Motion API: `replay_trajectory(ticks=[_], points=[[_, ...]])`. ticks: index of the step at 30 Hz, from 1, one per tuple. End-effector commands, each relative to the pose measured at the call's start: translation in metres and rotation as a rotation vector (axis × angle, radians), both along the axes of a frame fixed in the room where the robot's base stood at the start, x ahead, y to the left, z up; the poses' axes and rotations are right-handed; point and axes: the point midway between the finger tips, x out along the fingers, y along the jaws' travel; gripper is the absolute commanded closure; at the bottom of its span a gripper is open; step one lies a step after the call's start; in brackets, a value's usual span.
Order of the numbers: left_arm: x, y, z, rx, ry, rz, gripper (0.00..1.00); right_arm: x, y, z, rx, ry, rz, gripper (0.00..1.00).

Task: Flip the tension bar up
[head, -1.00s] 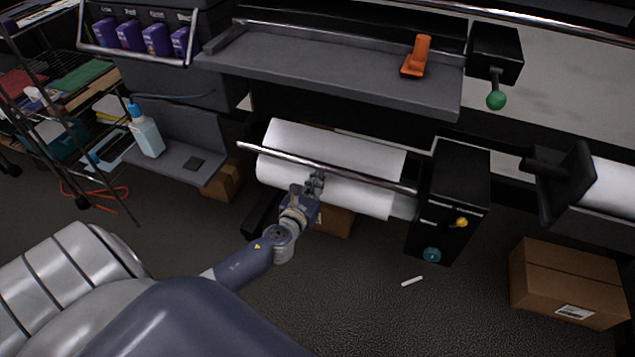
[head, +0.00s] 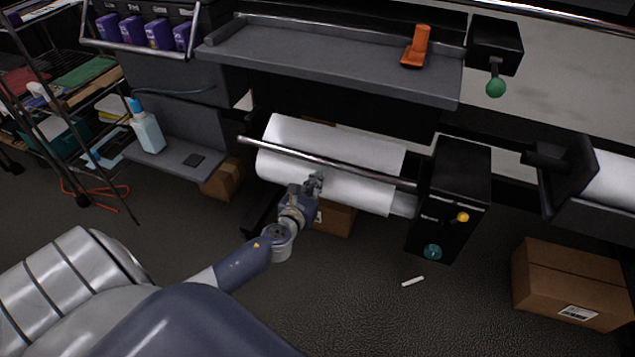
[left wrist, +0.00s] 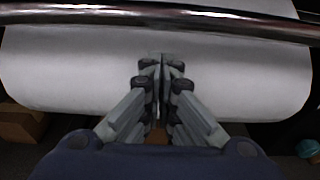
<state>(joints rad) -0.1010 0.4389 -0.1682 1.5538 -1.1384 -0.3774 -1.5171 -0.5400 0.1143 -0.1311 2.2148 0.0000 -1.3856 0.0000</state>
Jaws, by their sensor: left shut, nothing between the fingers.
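The tension bar (head: 320,162) is a shiny metal rod that runs across the front of a white film roll (head: 345,150). Its right end meets a black box (head: 455,195) with a yellow knob and a teal knob. In the left wrist view the bar (left wrist: 200,20) crosses the top of the picture with the white roll (left wrist: 75,70) behind and below it. My left gripper (head: 316,178) is shut and empty, just below the middle of the bar and in front of the roll. In the wrist view its fingertips (left wrist: 161,62) are together, apart from the bar in the picture. My right gripper is not in view.
A grey shelf (head: 340,62) with an orange tool (head: 416,46) juts out above the roll. A green-knobbed lever (head: 495,87) hangs to its right. Cardboard boxes (head: 570,280) sit on the floor, and a wire rack (head: 75,100) stands at left. Floor in front is mostly clear.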

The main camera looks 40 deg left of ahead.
Motion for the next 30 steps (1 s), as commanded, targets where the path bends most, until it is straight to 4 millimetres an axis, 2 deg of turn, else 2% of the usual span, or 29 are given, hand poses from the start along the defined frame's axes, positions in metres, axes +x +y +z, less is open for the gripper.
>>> replay_trajectory(ticks=[9,21,30], points=[[0.0,0.004,-0.02,-0.004,0.01,-0.003,1.0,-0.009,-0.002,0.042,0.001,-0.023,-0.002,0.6],[-0.038,-0.005,0.006,-0.005,0.012,-0.003,1.0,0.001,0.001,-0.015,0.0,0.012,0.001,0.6],[-0.069,-0.012,0.024,-0.005,0.013,-0.004,1.0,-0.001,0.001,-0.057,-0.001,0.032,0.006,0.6]])
